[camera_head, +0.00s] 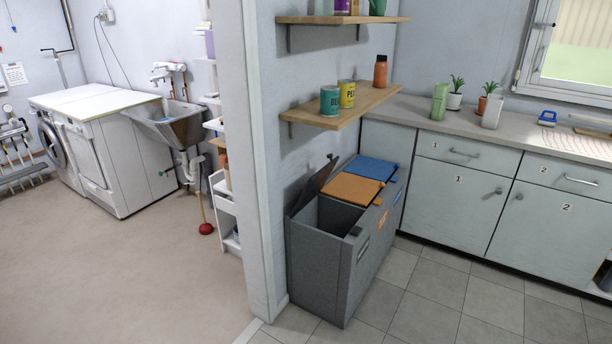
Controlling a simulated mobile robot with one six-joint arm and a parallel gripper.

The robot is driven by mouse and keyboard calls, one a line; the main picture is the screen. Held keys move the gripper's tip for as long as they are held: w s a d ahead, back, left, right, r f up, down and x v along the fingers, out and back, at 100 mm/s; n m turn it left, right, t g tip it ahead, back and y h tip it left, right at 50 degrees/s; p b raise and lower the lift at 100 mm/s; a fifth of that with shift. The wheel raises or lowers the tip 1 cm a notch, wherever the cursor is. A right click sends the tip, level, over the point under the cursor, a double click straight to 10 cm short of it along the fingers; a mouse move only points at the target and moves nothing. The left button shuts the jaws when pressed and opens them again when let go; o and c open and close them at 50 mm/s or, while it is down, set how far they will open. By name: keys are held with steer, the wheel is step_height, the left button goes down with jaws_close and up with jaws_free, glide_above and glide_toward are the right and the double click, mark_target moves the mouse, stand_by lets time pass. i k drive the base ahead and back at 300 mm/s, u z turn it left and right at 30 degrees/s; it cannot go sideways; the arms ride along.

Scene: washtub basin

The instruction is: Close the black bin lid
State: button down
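A grey three-part bin unit (322,262) stands on the tiled floor against the wall, right of the wall's end. Its nearest compartment is open, and its black lid (315,184) is tilted up, leaning back toward the wall. The inside of that compartment is dark and looks empty as far as I can see. The orange lid (350,189) beside it and the blue lid (371,167) behind that lie shut. My gripper is not in view.
A wooden shelf (345,108) with cans and a bottle hangs above the bins. Cabinets (463,202) stand to the right. The wall end (262,170) stands close left of the bins. Tiled floor in front of the bins is clear; a washing area lies left.

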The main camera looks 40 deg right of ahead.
mark_target(314, 186)
steer(key=z, duration=0.1)
steer(key=i, duration=0.95)
steer(key=u, duration=0.05)
